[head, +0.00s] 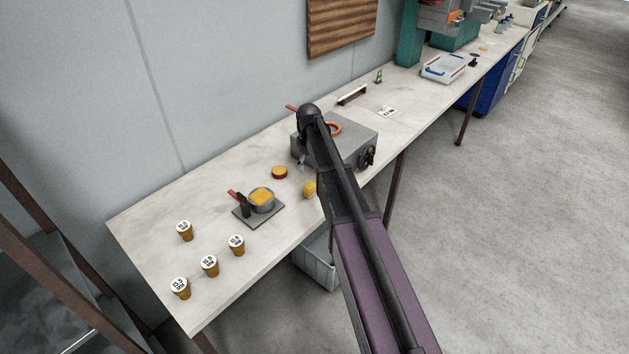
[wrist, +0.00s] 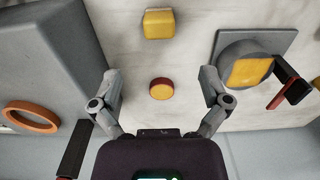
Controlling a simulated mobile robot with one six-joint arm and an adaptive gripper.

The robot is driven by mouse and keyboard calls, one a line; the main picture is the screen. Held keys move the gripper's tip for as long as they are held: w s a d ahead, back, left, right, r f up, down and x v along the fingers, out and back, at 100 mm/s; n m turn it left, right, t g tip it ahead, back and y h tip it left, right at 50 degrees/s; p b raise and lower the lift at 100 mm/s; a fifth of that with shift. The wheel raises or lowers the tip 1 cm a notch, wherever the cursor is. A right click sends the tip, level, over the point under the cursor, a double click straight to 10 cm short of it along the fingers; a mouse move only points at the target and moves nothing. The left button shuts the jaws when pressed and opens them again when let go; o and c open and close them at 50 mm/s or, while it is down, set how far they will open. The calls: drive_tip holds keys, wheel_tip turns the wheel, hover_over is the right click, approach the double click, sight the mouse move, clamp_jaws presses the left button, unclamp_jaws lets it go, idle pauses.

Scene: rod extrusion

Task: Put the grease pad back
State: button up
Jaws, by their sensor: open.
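A small round pad with a dark red rim and an orange-yellow top (head: 279,173) lies on the bench; it looks like the grease pad. It also shows in the wrist view (wrist: 160,88). My gripper (wrist: 160,76) is open and empty there, its two fingers spread left and right of the pad in the picture. The pad looks apart from both fingers, on the bench below. In the head view my gripper (head: 302,161) is partly hidden by my arm, near the grey box.
A grey box (head: 353,147) with an orange ring stands beside the pad. A yellow block (head: 309,188) and a pot of yellow stuff (head: 262,198) on a dark plate (head: 275,215) stand nearby. Several labelled brown cups (head: 210,268) stand at the near left end.

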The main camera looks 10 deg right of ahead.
drive_tip(key=s+m, duration=0.7)
drive_tip(key=s, duration=2.1)
drive_tip(key=shift+s+a, duration=0.2)
drive_tip(key=shift+s, duration=0.15)
